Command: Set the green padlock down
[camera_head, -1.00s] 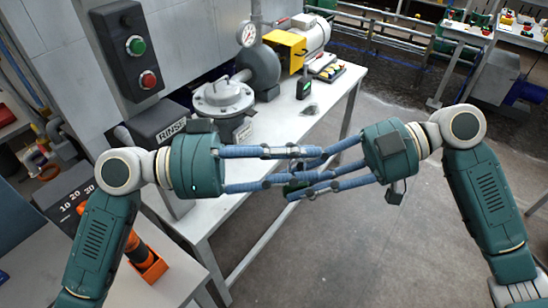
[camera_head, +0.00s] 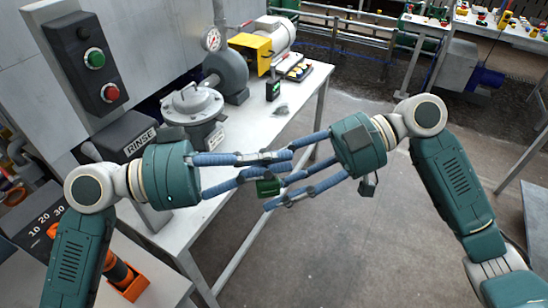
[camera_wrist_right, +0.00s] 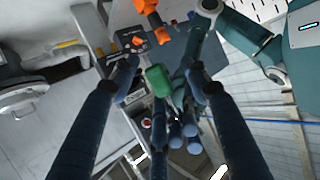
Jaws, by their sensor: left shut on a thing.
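The green padlock (camera_head: 268,187) hangs among the crossing fingers of my two grippers, above the floor just off the bench edge. My left gripper (camera_head: 280,163) is shut on it; the exact contact is partly hidden by the fingers. My right gripper (camera_head: 281,175) faces it from the right. In the right wrist view the padlock (camera_wrist_right: 158,82) shows as a green block between the widely spread fingers of my right gripper (camera_wrist_right: 160,78), which look open. I cannot tell whether any right finger touches it.
Bare bench top lies right of the housing.

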